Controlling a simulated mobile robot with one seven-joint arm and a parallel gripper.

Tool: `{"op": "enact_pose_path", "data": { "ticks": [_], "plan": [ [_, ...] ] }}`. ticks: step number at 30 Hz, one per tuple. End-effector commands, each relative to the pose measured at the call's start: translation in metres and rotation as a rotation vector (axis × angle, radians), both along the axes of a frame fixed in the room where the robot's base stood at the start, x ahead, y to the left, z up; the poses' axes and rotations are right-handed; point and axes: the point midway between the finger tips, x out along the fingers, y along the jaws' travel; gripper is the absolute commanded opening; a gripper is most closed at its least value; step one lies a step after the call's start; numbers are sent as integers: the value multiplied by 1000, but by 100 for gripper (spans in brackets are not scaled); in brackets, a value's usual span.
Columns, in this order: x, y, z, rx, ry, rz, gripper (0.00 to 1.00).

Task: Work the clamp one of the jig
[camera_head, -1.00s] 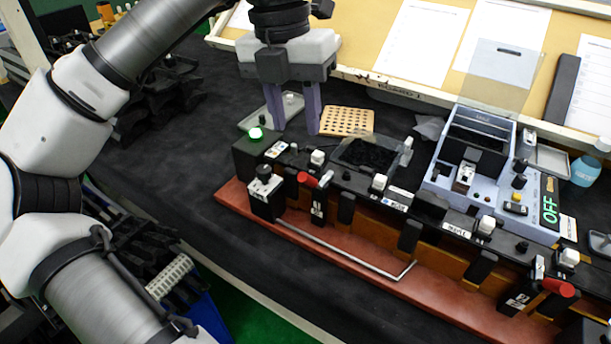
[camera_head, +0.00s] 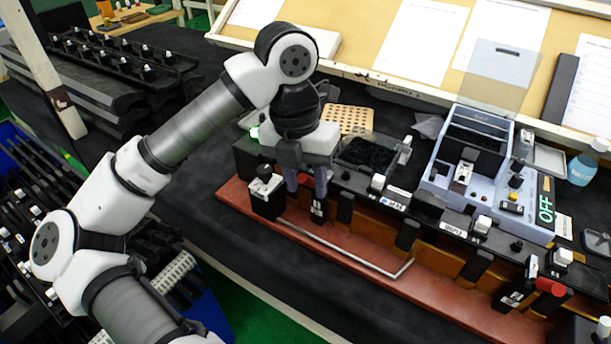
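The jig is a long rust-red base (camera_head: 440,290) with a black rail of clamps and white-topped fittings along it. My gripper (camera_head: 306,186) points down over the left clamp (camera_head: 318,211), a black block with a white label. Its red handle is mostly hidden behind the fingers. I cannot tell whether the fingers touch or hold it. A gap shows between the two fingers. The right clamp (camera_head: 512,298) has its red handle (camera_head: 550,287) in plain view, pointing right.
A black block with a white top (camera_head: 267,190) stands just left of my gripper. A bent metal rod (camera_head: 350,250) runs along the base's front. A grey-blue box reading OFF (camera_head: 490,180) stands behind the rail. A perforated wooden block (camera_head: 349,118) lies behind my gripper.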

Motion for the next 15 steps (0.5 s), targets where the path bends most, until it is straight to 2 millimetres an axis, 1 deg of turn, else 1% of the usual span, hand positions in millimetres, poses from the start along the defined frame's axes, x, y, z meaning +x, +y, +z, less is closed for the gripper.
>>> {"op": "enact_pose_path", "data": {
  "ticks": [3,11,12,15],
  "plan": [
    [0,0,0,0,0,0,37],
    [0,0,0,0,1,0,3],
    [0,0,0,0,1,0,0],
    [0,0,0,0,1,0,0]
  ]
}}
